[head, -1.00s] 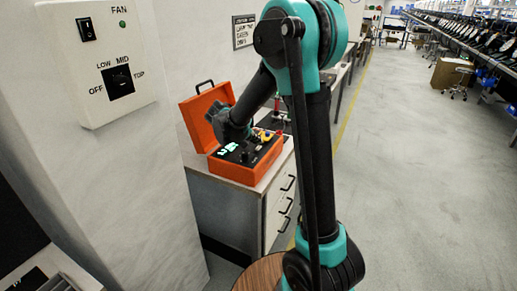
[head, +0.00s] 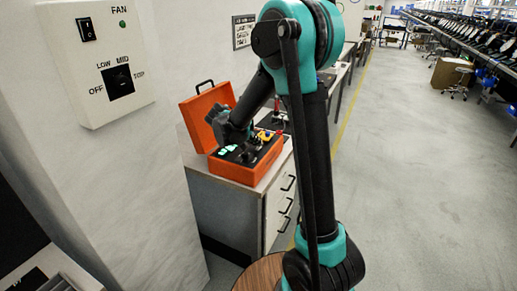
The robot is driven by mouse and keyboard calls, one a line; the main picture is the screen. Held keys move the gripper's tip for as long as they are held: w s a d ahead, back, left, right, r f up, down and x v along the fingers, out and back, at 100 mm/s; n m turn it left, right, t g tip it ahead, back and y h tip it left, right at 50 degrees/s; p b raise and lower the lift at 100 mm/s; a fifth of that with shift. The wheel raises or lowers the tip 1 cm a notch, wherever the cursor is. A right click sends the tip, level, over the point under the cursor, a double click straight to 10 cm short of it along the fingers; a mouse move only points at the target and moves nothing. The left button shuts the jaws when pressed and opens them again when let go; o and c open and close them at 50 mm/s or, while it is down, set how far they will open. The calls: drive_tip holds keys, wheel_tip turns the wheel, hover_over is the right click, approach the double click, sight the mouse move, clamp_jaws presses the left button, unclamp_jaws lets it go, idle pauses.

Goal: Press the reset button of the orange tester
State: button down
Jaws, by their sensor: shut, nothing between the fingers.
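The orange tester (head: 256,170) is an open case on top of a grey cabinet, with its lid (head: 205,117) raised at the left. Its dark panel shows lit green displays (head: 228,149) and a yellow part (head: 265,135). My gripper (head: 247,152) is shut and points down at the tester's panel, over its middle. Its fingertips are small and dark against the panel, so I cannot tell whether they touch it. I cannot make out the reset button; my gripper and arm cover part of the panel.
The cabinet (head: 225,205) has drawers with black handles. A wall box (head: 97,60) with a fan switch and a knob is at the upper left. A round wooden top (head: 260,275) is at the bottom. The floor at the right is open.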

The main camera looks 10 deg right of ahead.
sight(257, 148)
drive_tip(key=shift+f, duration=0.4)
idle(0.4)
drive_tip(key=shift+r, duration=0.8)
drive_tip(key=shift+r, duration=2.55)
